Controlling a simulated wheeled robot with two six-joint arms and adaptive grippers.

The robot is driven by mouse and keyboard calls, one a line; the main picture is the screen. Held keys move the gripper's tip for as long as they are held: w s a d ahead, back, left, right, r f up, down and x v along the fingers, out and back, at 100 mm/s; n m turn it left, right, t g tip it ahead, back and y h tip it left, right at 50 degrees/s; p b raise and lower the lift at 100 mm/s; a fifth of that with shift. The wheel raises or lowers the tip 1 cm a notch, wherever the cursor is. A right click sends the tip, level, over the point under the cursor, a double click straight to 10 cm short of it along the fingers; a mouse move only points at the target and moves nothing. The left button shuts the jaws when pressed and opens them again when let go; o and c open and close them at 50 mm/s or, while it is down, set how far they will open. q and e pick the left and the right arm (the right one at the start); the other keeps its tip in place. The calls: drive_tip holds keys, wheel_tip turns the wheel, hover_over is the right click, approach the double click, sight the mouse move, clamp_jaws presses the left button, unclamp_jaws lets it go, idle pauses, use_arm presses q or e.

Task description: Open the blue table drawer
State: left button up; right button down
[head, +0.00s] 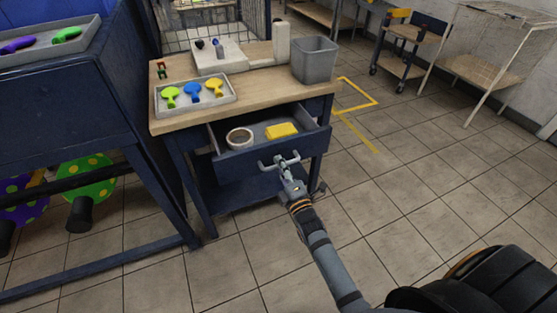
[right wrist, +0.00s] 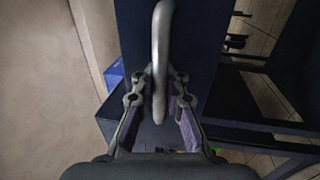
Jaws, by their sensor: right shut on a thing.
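The blue table drawer (head: 250,158) is pulled out from under the wooden tabletop. Inside it lie a roll of tape (head: 239,138) and a yellow block (head: 281,130). My right gripper (head: 282,163) is at the drawer's front, shut on the grey bar handle (head: 266,167). In the right wrist view the handle (right wrist: 161,50) runs between the two fingers (right wrist: 158,95), in front of the blue drawer front (right wrist: 200,30). My left gripper does not show.
On the blue table (head: 160,123) stand a tray (head: 232,97) with green, blue and yellow balloon-shaped pieces, a white device (head: 220,62) and a grey bin (head: 314,60). A larger blue table (head: 60,100) stands at the left.

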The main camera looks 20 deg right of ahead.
drive_tip(key=shift+s+f, duration=0.1)
drive_tip(key=shift+f, duration=0.05)
drive_tip(key=c, duration=1.4)
unclamp_jaws()
drive_tip(key=s+f, duration=0.2)
drive_tip(key=s, duration=0.9)
drive_tip(key=shift+s+d, duration=0.2)
drive_tip(key=shift+s, duration=0.2)
